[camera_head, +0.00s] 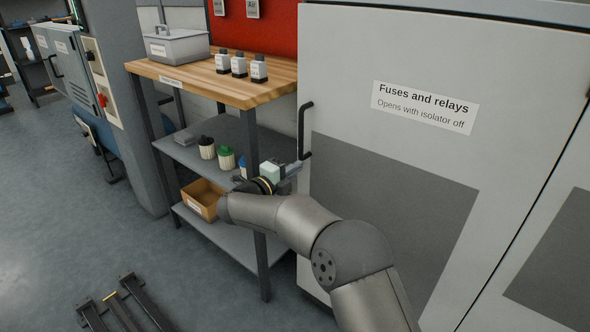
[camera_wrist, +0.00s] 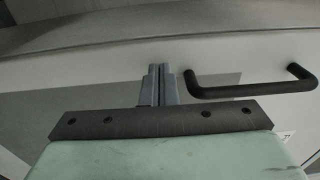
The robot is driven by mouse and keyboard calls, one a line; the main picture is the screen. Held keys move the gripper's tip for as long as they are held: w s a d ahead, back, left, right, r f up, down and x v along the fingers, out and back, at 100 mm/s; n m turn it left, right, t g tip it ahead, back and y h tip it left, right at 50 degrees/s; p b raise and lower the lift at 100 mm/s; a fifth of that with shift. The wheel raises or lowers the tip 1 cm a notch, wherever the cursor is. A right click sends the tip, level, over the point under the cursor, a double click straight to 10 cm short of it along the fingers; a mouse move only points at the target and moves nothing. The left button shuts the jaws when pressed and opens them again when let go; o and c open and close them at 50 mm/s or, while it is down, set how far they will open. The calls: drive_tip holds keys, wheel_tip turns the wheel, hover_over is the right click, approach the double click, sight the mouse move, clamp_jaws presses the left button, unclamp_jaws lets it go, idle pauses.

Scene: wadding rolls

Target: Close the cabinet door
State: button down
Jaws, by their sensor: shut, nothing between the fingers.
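The cabinet door (camera_head: 400,45) is a large light-grey panel with a dark grey lower patch and a label reading "Fuses and relays". A black bar handle (camera_head: 306,130) is on its left edge. I cannot tell how far the door stands from its frame. My gripper (camera_head: 299,164) is at the door's left edge, just below the handle. In the wrist view my gripper's fingers (camera_wrist: 160,72) are together and empty, pointing at the pale door surface (camera_wrist: 100,72). The handle (camera_wrist: 255,88) lies to their right, apart from them. Contact with the door is unclear.
A workbench (camera_head: 225,82) with a wooden top stands left of the door, holding a grey box (camera_head: 178,48) and small bottles. Its shelves hold several containers and a cardboard bin (camera_head: 201,198). Dark rails (camera_head: 125,307) lie on the floor at lower left. Open floor is at left.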

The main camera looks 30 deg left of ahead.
drive_tip(key=s+a+p, duration=0.2)
drive_tip(key=s, duration=1)
drive_tip(key=shift+s+f, duration=0.15)
drive_tip(key=shift+s, duration=0.1)
